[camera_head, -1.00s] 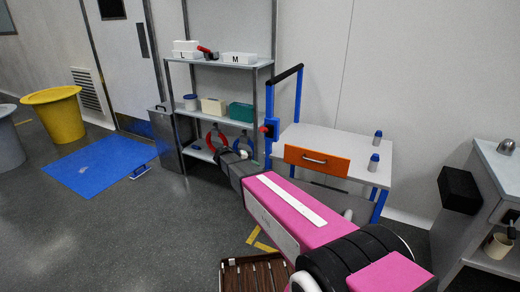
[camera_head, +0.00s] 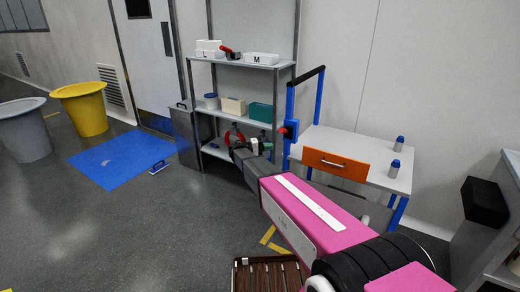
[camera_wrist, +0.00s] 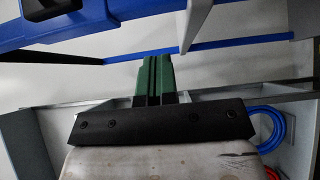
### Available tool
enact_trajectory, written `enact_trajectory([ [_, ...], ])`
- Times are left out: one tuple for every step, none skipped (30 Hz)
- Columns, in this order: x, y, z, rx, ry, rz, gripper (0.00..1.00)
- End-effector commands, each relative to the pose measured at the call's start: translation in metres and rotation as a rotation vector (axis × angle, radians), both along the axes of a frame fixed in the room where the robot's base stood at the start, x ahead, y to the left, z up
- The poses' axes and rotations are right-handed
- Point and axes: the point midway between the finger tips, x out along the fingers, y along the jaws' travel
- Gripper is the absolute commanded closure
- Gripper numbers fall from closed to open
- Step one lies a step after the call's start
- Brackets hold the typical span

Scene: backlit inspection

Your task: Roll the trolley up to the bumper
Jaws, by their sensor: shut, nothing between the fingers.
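The trolley (camera_head: 370,153) is a white-topped table on blue legs with an orange drawer front and a tall blue post at its left, topped by a black push bar (camera_head: 309,75). It stands against the back wall. My gripper (camera_head: 252,147) is left of the blue post, in front of the shelf, apparently apart from the trolley. In the wrist view its green fingers (camera_wrist: 155,65) are together, with nothing between them. A blue bar with a black stretch (camera_wrist: 110,57) crosses behind the fingertips; contact cannot be told. I cannot make out the bumper.
A shelf rack (camera_head: 238,117) with boxes stands left of the trolley, beside a grey bin (camera_head: 186,138). A blue mat (camera_head: 120,158), yellow tub (camera_head: 80,110) and grey tub (camera_head: 25,135) are at left. A brown slatted crate (camera_head: 265,275) sits near me. Two small bottles stand on the trolley.

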Motion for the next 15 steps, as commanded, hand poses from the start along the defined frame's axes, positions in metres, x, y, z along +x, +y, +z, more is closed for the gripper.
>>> enact_trajectory([
  [0.001,-0.01,0.0,0.0,0.0,-0.002,1.0],
  [0.002,-0.015,0.0,0.0,0.0,-0.002,1.0],
  [-0.005,-0.021,0.0,0.001,0.001,-0.001,1.0],
  [-0.008,-0.024,0.0,0.001,0.001,-0.001,1.0],
  [-0.011,-0.027,0.0,0.001,0.001,-0.001,1.0],
  [-0.014,-0.031,0.0,0.001,0.001,0.0,1.0],
  [-0.015,-0.033,0.0,0.001,0.001,0.0,1.0],
  [-0.017,-0.036,0.0,0.001,0.001,0.0,1.0],
  [-0.019,-0.038,0.0,0.001,0.001,0.0,1.0],
  [-0.02,-0.04,0.0,0.001,0.001,0.0,1.0],
  [-0.02,-0.041,0.0,0.001,0.001,0.0,1.0],
  [-0.021,-0.043,0.0,0.001,0.001,0.0,1.0],
  [-0.021,-0.043,0.0,0.001,0.001,0.0,1.0],
  [-0.022,-0.044,0.0,0.001,0.001,0.0,1.0],
  [-0.022,-0.044,0.0,0.001,0.001,0.0,1.0],
])
